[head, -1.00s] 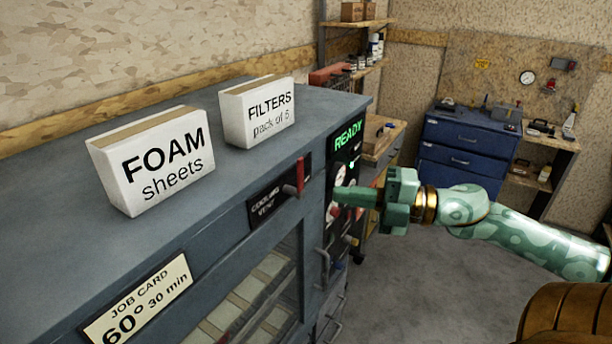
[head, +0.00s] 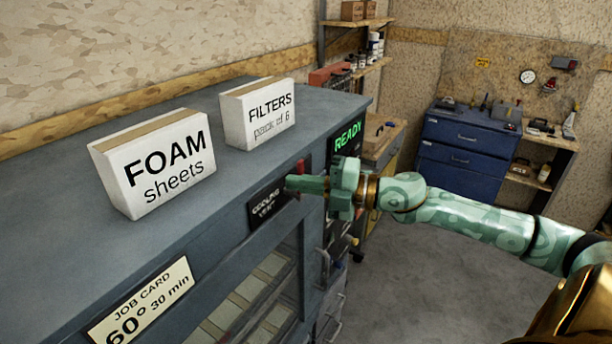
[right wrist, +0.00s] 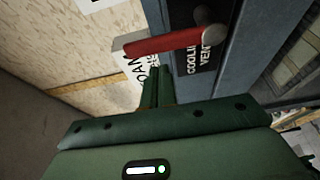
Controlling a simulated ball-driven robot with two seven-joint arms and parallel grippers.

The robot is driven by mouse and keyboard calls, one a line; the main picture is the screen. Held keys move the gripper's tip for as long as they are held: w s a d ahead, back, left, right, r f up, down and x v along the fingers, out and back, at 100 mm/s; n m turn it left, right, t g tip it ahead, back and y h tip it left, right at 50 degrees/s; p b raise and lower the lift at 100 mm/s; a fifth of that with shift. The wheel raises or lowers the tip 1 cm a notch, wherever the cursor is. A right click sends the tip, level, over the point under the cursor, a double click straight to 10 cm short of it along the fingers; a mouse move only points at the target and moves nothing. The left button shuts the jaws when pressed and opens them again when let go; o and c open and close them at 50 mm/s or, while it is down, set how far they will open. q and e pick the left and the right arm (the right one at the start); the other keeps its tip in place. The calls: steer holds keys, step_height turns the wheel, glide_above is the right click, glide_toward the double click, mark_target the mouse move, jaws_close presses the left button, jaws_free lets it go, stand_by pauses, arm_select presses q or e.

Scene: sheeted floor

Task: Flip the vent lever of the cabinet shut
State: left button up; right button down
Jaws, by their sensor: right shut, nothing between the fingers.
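The grey cabinet (head: 70,240) fills the left of the head view. Its red vent lever (head: 300,166) points up beside the black "COOLING VENT" plate (head: 266,204). My right gripper (head: 290,183) is shut and empty, its fingertips in front of the lever and hiding its lower part. In the right wrist view, the red lever (right wrist: 165,42) runs from a grey round pivot, and the shut fingers (right wrist: 156,82) are close to it. I cannot tell whether they touch it. My left gripper is out of view.
Two white boxes, "FOAM sheets" (head: 155,165) and "FILTERS" (head: 262,115), stand on the cabinet top. A green "READY" display (head: 347,136) is right of the lever. A blue drawer chest (head: 460,160) stands behind, with open floor in front.

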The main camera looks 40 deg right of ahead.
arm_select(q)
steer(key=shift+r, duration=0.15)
arm_select(e)
steer(key=shift+w+d, duration=0.25)
steer(key=shift+d, duration=0.55)
